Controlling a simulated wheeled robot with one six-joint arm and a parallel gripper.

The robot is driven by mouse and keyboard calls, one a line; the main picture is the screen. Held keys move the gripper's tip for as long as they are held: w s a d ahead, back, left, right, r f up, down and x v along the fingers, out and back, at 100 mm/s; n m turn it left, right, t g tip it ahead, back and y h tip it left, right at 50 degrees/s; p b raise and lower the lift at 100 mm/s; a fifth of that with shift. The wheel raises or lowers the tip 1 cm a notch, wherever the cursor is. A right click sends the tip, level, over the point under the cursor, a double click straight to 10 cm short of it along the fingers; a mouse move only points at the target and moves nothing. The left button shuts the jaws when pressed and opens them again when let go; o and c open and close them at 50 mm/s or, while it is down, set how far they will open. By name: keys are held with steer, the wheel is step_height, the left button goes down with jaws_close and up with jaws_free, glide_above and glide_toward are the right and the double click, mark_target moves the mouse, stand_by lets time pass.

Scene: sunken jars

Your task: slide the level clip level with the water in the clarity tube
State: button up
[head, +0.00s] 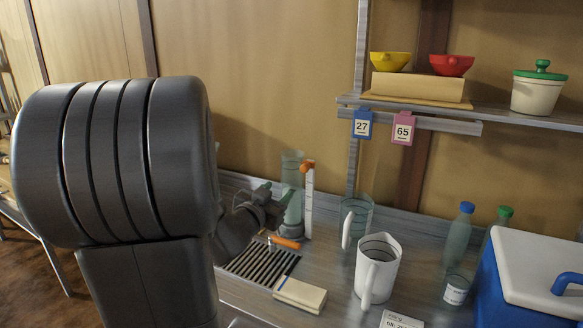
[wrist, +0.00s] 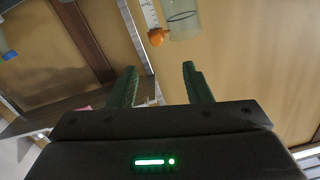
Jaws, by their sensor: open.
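The clarity tube (head: 292,165) is a tall clear cylinder at the back of the bench, and its water line is hard to make out. A white graduated scale (head: 309,205) stands at its right. The orange level clip (head: 307,166) sits near the scale's top. My gripper (head: 275,192) is open and empty, its green fingers in front of the tube and lower than the clip. In the wrist view, the clip (wrist: 157,37) and tube (wrist: 183,20) show beyond the open fingertips (wrist: 160,66), apart from them.
A clear jug (head: 358,215), a white jug (head: 377,262) and bottles (head: 457,240) stand right of the tube. A blue cooler (head: 530,275) is at far right. A drain grate (head: 262,262), an orange-handled item (head: 285,243) and a pale block (head: 300,293) lie below my gripper.

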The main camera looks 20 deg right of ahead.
mark_target(303, 169)
steer(key=shift+h, duration=0.3)
steer(key=x, duration=1.4)
steer(key=shift+d, duration=0.4)
steer(key=shift+c, duration=0.5)
